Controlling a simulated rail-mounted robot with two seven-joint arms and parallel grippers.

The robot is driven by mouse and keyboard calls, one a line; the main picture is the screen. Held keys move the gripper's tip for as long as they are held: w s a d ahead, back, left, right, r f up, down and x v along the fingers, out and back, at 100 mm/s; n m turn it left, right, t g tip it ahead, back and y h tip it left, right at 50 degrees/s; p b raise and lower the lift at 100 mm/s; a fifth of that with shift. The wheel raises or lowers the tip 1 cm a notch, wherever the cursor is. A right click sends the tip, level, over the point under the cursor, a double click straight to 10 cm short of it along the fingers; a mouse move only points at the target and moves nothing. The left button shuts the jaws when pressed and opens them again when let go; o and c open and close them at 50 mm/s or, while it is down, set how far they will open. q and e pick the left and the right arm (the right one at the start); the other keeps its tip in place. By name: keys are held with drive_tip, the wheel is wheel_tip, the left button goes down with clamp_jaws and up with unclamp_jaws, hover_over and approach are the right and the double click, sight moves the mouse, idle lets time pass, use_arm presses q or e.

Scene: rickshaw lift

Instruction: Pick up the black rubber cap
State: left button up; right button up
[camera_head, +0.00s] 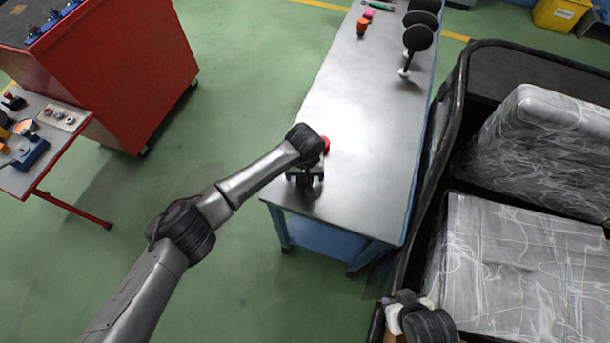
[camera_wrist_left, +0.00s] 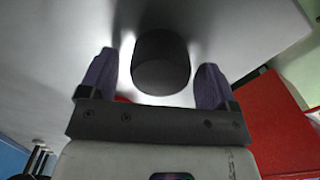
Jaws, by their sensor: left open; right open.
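The black rubber cap (camera_wrist_left: 160,62) shows in the left wrist view as a dark round cylinder on the pale metal table. My left gripper (camera_wrist_left: 157,62) is open, with one purple-grey finger on each side of the cap and a visible gap to each. In the head view my left gripper (camera_head: 306,184) is over the near end of the table (camera_head: 352,105); the cap cannot be told apart there from the dark gripper. My right gripper (camera_head: 402,302) is at the bottom, by the cart's edge, away from the cap, open with nothing seen in it.
A red object (camera_head: 325,144) stands beside my left wrist. Orange and pink pieces (camera_head: 362,25) and black discs on stands (camera_head: 417,40) are at the table's far end. A black-rimmed cart (camera_head: 440,150) with wrapped packages is right. A red cabinet (camera_head: 125,75) is left. The table's middle is clear.

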use_arm(q)
drive_tip(key=shift+c, duration=0.4)
drive_tip(key=c, duration=0.9)
drive_tip(key=shift+r, duration=0.1)
